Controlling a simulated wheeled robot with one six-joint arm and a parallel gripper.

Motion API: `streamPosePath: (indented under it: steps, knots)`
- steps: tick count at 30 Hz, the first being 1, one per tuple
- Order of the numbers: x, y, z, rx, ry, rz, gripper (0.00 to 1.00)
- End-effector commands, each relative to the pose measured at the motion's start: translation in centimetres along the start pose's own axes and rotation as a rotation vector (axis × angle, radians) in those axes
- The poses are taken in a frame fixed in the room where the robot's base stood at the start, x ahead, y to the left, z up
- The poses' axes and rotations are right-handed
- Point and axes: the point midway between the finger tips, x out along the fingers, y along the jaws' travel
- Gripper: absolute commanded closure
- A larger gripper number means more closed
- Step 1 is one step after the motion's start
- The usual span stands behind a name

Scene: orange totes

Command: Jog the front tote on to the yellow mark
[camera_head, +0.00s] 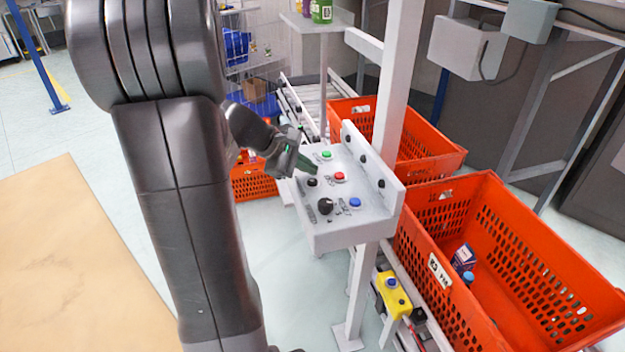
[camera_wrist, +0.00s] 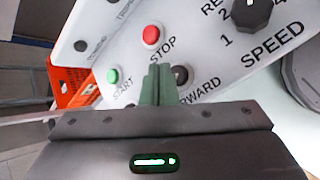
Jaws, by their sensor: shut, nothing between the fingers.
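The nearest orange tote (camera_head: 441,268), with a white label and small cartons inside, stands on the conveyor at the right. A white control panel (camera_head: 345,222) carries a green START button (camera_wrist: 113,76), a red STOP button (camera_wrist: 151,35), a black button (camera_wrist: 181,75) with lettering ending in "RWARD", and a black SPEED knob (camera_wrist: 252,14). My gripper (camera_wrist: 160,72) is shut and empty, its green fingertips over the panel beside the black button. I cannot tell whether they touch it. My gripper also shows in the head view (camera_head: 308,164). I see no clear yellow mark on the conveyor.
A second orange tote (camera_head: 409,143) stands behind the panel, and another shows partly behind my arm. A blue button (camera_head: 355,202) is on the panel. A yellow box (camera_head: 392,297) with a blue button sits by the conveyor. A white post (camera_head: 397,75) rises behind the panel.

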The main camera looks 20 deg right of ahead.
Motion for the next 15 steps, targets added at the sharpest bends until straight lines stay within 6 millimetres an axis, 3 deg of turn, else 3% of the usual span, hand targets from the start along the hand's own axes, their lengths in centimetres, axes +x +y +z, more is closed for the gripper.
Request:
streamPosePath:
  steps: [15]
  knots:
    - [-3.4,2.5,2.4,0.001,0.001,0.001,1.00]
